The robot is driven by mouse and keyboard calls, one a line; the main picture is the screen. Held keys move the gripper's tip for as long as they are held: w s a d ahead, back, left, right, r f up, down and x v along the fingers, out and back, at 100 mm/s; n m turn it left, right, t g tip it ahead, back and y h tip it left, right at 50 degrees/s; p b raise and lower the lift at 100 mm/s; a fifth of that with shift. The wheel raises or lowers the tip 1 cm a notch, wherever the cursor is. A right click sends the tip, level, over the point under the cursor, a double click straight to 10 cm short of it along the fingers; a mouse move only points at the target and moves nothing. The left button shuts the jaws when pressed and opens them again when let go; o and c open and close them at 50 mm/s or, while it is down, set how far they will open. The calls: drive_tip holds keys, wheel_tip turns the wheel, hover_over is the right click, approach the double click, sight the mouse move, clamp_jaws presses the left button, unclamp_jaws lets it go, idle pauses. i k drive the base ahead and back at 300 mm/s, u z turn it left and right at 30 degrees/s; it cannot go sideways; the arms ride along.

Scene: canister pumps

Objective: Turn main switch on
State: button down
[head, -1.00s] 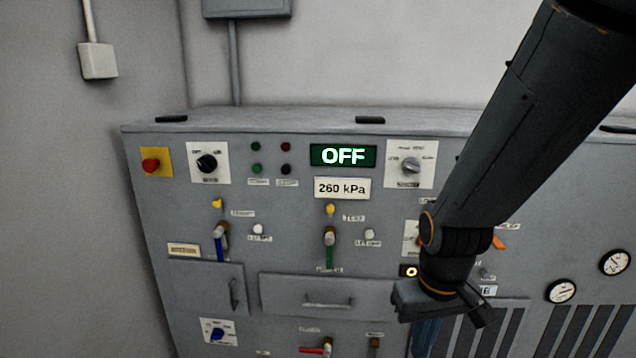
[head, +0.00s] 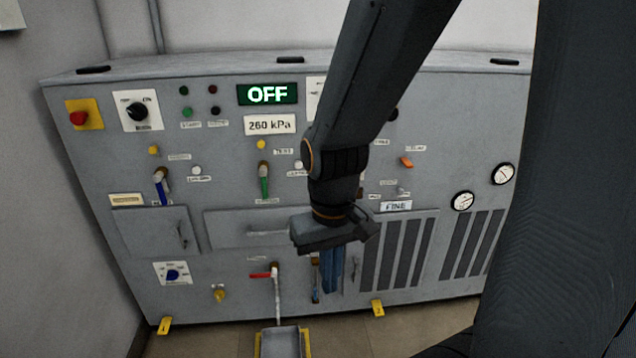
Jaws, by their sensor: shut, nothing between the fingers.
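A grey control cabinet (head: 350,240) fills the middle of the head view. A black rotary knob (head: 137,112) on a white plate sits at its upper left; the plate's small print seems to read OFF and ON, and a label below it is too blurred to read. I take this knob to be the main switch. A green display (head: 267,94) to its right reads OFF. My gripper (head: 332,288) points down in front of the cabinet's lower middle, well right of and below the knob. Its blue fingers are together and empty.
A red button (head: 79,118) on a yellow plate is left of the knob. Blue (head: 161,187) and green (head: 264,181) levers stick out below. A red-handled valve (head: 262,275) and a tray (head: 280,342) are low in front. My arm hides part of the upper panel.

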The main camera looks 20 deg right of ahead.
sight(137, 111)
drive_tip(key=z, duration=0.2)
drive_tip(key=k, duration=1)
drive_tip(key=u, duration=0.5)
drive_tip(key=i, duration=1.55)
drive_tip(key=z, duration=0.05)
